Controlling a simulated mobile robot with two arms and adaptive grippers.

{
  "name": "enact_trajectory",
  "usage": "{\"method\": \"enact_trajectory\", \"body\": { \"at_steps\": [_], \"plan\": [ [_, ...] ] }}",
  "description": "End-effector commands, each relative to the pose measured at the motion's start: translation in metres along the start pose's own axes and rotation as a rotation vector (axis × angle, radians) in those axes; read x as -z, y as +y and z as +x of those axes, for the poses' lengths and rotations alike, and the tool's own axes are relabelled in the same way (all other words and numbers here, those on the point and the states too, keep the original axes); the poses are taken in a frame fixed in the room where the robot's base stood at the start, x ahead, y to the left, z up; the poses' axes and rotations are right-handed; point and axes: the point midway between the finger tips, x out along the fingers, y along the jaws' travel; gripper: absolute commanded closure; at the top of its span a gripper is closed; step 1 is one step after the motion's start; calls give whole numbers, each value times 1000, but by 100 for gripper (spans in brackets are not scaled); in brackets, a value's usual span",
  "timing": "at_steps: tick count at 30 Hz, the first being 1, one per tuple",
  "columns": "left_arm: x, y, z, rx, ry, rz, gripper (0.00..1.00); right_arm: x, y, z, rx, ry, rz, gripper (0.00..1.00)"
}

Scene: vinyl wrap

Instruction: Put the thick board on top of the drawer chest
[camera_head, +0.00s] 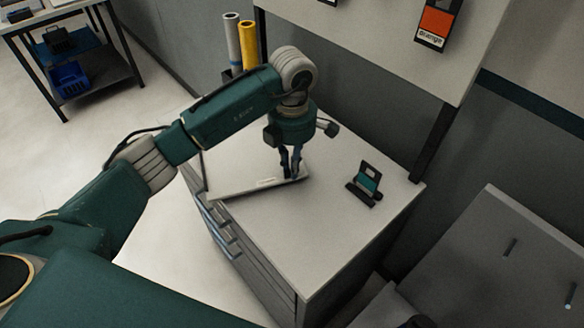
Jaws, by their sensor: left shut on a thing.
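The drawer chest (330,232) is in the middle of the head view, with a pale top and drawer handles on its left front. A thin-edged pale board (240,188) lies along the chest top's left part, with its left end near the left edge. My left gripper (291,177) points down and is shut on the board's right end. I cannot tell if the board rests fully on the top or hovers just above it. Part of it is hidden by my left arm. My right gripper is not seen.
A small dark stand with a teal panel (366,183) stands on the chest top to the right. Grey and yellow rolls (249,45) stand behind. A wall panel with an orange sample (436,22) hangs above. A grey surface (500,262) lies at lower right. A workbench (75,62) stands far left.

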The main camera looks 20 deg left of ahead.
Motion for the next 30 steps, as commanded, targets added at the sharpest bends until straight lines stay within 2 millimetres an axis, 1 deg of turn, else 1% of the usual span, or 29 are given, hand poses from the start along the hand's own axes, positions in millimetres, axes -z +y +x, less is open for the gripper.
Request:
{"method": "enact_trajectory", "body": {
  "at_steps": [1, 3, 9, 10, 12, 13, 20, 23, 26, 30],
  "plan": [
    [0, -1, 7, 4, 2, -1, 100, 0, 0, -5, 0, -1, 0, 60],
    [0, 0, 14, 1, 1, -1, 100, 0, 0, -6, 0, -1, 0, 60],
    [0, 0, 17, -1, -2, 0, 100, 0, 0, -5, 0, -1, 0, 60],
    [0, 0, 18, 0, -1, 0, 86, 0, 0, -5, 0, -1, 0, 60],
    [0, 0, 18, 0, -1, 0, 72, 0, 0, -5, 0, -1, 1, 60],
    [0, 0, 18, 0, -1, 0, 71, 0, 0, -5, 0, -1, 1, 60],
    [0, 0, 17, 0, -1, 0, 71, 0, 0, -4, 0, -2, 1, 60],
    [0, 0, 14, -1, -2, 0, 71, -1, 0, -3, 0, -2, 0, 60],
    [-1, 1, 4, -3, -3, 1, 71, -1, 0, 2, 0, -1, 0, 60],
    [-1, 2, -23, -6, -5, 1, 71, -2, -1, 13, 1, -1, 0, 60]
  ]
}}
